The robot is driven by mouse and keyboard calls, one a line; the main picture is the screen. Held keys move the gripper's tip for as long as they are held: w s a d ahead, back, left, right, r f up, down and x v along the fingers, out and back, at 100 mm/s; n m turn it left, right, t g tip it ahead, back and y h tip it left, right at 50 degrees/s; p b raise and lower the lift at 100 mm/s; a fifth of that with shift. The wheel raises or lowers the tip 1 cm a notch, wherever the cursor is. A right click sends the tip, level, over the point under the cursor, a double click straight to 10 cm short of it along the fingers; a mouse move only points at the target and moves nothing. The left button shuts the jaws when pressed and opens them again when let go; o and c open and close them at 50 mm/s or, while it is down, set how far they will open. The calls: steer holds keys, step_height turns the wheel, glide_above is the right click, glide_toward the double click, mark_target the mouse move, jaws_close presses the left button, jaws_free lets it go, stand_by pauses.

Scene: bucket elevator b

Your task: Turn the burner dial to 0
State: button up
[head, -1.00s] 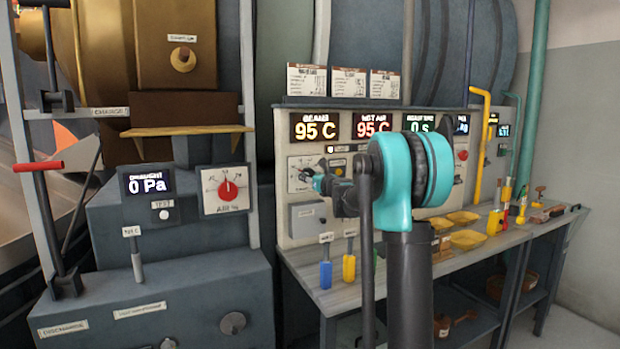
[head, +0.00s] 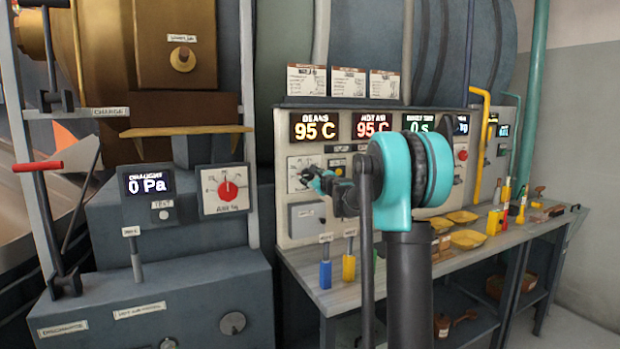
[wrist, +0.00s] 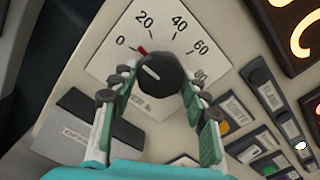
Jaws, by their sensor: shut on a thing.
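The burner dial is a dark round knob (wrist: 160,76) on a pale square plate (head: 297,162) marked 0 to 80, on the panel. In the wrist view its red pointer lies between 0 and 20, nearer to 0. The label under the knob is partly hidden and ends in "ER %". My gripper (wrist: 160,82) is shut on the knob, one finger on each side. In the head view my gripper (head: 316,181) is small against the panel and covers part of the dial plate.
Displays above read 95 C (head: 315,126) and 95 C (head: 372,124). In the wrist view, several labelled buttons (wrist: 255,130) sit close right of my gripper, and a dark-topped box (wrist: 85,115) lies lower left. A bench (head: 335,292) with tools and yellow trays stands below the panel.

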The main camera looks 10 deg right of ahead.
steer(key=shift+n, duration=0.9)
steer(key=o, duration=1.1)
steer(key=shift+o, duration=0.2)
steer(key=v, duration=1.2)
